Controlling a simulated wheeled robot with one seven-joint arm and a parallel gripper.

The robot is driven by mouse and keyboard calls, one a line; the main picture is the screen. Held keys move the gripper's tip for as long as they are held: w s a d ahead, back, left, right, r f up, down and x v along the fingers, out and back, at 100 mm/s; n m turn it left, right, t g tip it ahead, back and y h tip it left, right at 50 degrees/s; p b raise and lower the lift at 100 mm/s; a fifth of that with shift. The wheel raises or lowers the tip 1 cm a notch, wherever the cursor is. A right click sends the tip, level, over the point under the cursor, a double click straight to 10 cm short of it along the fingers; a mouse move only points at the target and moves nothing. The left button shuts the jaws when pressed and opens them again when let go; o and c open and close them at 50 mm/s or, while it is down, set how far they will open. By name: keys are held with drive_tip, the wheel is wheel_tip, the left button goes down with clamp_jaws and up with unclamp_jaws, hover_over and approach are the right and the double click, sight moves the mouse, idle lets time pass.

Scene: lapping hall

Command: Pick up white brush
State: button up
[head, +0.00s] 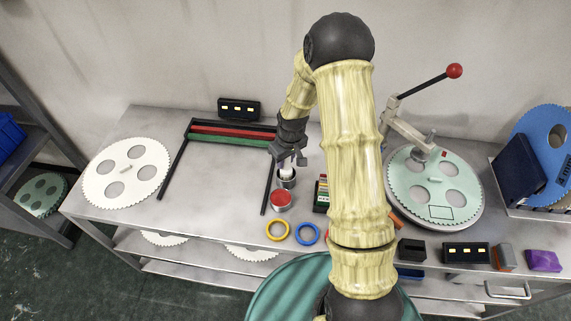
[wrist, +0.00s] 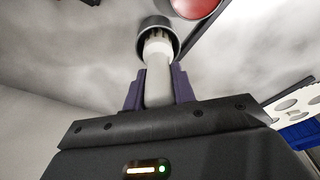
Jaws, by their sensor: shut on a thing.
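The white brush (wrist: 158,78) is between the purple fingers of my gripper (wrist: 157,88) in the wrist view. The fingers are shut on its pale handle. Its far end reaches into the mouth of a round grey cup (wrist: 160,22), where dark bristle-like tips show. In the head view my gripper (head: 288,158) is just above the cup (head: 287,182), and a small white part of the brush (head: 286,171) shows between them. I cannot tell whether the brush touches the cup's bottom.
A red-topped can (head: 281,199) stands close to the cup. A yellow ring (head: 277,231) and a blue ring (head: 307,233) lie near the front edge. A dark frame with red and green bars (head: 232,133) is to the left. A white toothed disc (head: 126,170) lies farther left.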

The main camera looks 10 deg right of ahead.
wheel_tip(320, 180, up, 8)
drive_tip(key=shift+b, duration=0.55)
